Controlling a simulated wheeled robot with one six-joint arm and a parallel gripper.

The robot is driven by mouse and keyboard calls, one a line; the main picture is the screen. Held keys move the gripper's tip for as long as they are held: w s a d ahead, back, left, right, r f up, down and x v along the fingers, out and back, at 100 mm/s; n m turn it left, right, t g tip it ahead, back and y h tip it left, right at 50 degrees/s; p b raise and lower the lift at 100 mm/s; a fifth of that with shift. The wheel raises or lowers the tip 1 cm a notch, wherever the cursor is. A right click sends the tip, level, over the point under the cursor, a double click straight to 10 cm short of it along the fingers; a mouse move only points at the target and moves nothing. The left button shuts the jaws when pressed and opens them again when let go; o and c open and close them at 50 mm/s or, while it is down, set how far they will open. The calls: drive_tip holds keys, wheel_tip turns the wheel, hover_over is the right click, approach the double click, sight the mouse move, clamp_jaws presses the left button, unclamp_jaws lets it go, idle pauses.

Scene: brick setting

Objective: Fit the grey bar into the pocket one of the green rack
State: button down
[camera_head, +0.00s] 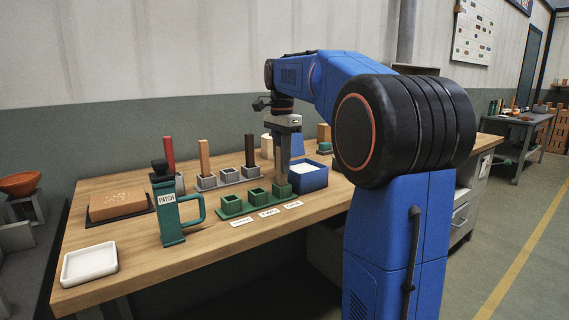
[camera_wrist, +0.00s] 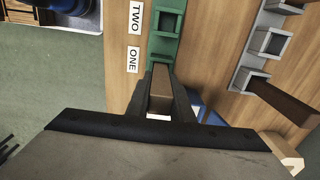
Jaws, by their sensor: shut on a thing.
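The green rack (camera_head: 236,208) stands on the workbench with its pockets in a row and paper labels in front. In the wrist view the rack (camera_wrist: 163,48) has labels ONE (camera_wrist: 132,60) and TWO (camera_wrist: 135,18) beside it. My gripper (camera_head: 282,172) points down over the rack's right-end pocket, the one by label ONE. The other two pockets look empty.
A grey rack (camera_head: 229,177) with upright brown and dark bars stands behind. A blue bin (camera_head: 313,181) is close on the right of my gripper. A green PATCH bottle (camera_head: 172,222), a white tray (camera_head: 90,264) and a brown block (camera_head: 118,203) are left.

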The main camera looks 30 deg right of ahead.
drive_tip(key=c, duration=1.6)
unclamp_jaws()
drive_tip(key=shift+o, duration=0.2)
wheel_tip(320, 180, up, 12)
drive_tip(key=shift+r, duration=0.1)
drive_tip(key=s+a+f+n+t, duration=0.3)
drive_tip(key=s+a+f+n, duration=0.7)
drive_tip(key=s+f, duration=0.5)
drive_tip(key=s+a+f+n+t, duration=0.1)
drive_tip(key=s+a+f+n, duration=0.2)
drive_tip(key=s+f, duration=0.4)
drive_tip(key=s+a+f+n, duration=0.2)
drive_tip(key=s+f+n, duration=0.2)
drive_tip(key=s+f, duration=0.4)
wheel_tip(320, 180, down, 4)
drive_tip(key=shift+a+f+n+t, duration=0.1)
drive_tip(key=shift+a+n+t, duration=0.2)
drive_tip(key=shift+a+t, duration=0.1)
